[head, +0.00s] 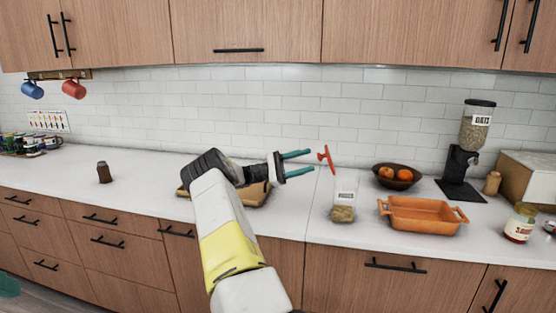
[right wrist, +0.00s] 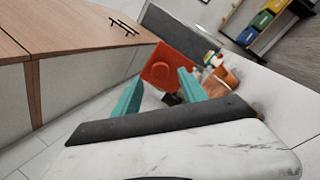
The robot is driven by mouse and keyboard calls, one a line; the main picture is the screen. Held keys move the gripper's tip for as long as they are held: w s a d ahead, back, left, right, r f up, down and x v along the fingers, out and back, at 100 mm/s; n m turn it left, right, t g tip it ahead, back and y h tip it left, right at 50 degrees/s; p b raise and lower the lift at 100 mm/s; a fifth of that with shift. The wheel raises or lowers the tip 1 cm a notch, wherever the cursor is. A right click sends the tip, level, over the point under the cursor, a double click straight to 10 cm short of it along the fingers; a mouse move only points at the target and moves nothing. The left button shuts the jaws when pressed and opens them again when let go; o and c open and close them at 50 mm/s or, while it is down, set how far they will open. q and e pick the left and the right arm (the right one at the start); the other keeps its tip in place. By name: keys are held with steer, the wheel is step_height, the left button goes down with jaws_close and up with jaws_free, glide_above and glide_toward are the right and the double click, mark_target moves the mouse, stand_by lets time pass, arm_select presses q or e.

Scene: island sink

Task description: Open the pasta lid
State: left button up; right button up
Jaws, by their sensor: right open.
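The pasta container (head: 343,198) is a clear square jar with pasta in its lower part, upright on the counter near the front edge. Its red lid (head: 326,157) is off the jar, tilted nearly on edge above and left of the jar's top. My right gripper (head: 310,162) is open, with its teal fingers pointing right toward the lid. In the right wrist view the lid (right wrist: 168,66) shows its red face and round knob just beyond the fingertips; I see no grip on it.
Right of the jar are an orange baking dish (head: 425,216), a fruit bowl (head: 397,177), a dispenser (head: 472,140) and a red-labelled jar (head: 520,223). A wooden board (head: 252,196) lies behind my right arm. The counter (head: 140,188) left of it is mostly clear, with a small dark shaker (head: 104,172).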

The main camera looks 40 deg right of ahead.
steer(key=shift+v, duration=2.2)
steer(key=s+a+t+y, duration=0.5)
steer(key=s+t+y, duration=0.2)
steer(key=s+t, duration=0.1)
steer(key=s+a+r+t+y, duration=0.2)
steer(key=s+a+t+y, duration=0.1)
steer(key=a, duration=0.9)
steer(key=s+a+r+t+y, duration=0.2)
steer(key=s+a+t+y, duration=0.2)
steer(key=a, duration=0.9)
steer(key=s+a+r+t+y, duration=0.2)
steer(key=s+a+t, duration=0.4)
steer(key=a, duration=0.7)
steer(key=s+y, duration=0.1)
steer(key=s, duration=0.1)
steer(key=shift+s+r+y, duration=0.25)
steer(key=shift+s+y, duration=0.1)
steer(key=shift+y, duration=0.05)
